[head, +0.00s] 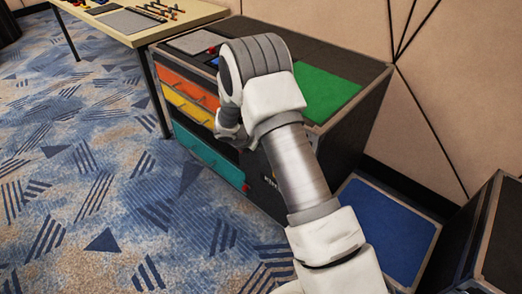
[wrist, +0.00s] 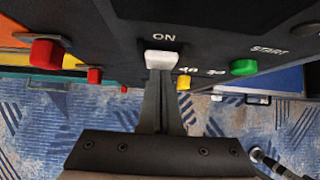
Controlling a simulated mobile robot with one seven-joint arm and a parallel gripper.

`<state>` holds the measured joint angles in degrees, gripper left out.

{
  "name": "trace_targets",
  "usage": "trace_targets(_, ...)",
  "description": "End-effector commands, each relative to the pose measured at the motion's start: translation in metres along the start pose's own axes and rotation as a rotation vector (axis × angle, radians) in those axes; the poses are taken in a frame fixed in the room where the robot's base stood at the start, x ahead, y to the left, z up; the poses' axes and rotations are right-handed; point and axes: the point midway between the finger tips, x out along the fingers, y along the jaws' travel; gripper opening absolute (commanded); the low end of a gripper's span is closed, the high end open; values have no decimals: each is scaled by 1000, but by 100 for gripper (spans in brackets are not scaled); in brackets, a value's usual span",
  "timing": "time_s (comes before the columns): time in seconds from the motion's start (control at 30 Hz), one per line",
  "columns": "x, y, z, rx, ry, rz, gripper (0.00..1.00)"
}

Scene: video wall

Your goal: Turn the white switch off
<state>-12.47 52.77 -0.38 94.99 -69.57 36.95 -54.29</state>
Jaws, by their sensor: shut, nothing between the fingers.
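The white switch (wrist: 161,60) is on the dark front panel in the wrist view, right by the printed word ON. My gripper (wrist: 160,76) is shut and empty, its fingertips overlapping the near edge of the switch in the picture. I cannot tell if they touch it. In the head view my arm hides the switch and the fingertips.
The panel also has a green START button (wrist: 243,67), a yellow button (wrist: 183,84) and a red knob (wrist: 46,53). The cabinet has orange, yellow and teal drawers (head: 212,159) and a green top pad (head: 322,91). A table (head: 140,36) stands behind left; carpet is clear in front.

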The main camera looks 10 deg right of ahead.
Motion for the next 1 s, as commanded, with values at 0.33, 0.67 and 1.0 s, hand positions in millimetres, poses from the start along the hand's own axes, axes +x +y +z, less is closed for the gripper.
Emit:
trace_targets(0.33, 0, 0, 5, 4, -18, -1, 0)
trace_targets(0.67, -11, -1, 16, 5, -21, -2, 0)
trace_targets(1.0, -11, -1, 17, 5, -22, -2, 0)
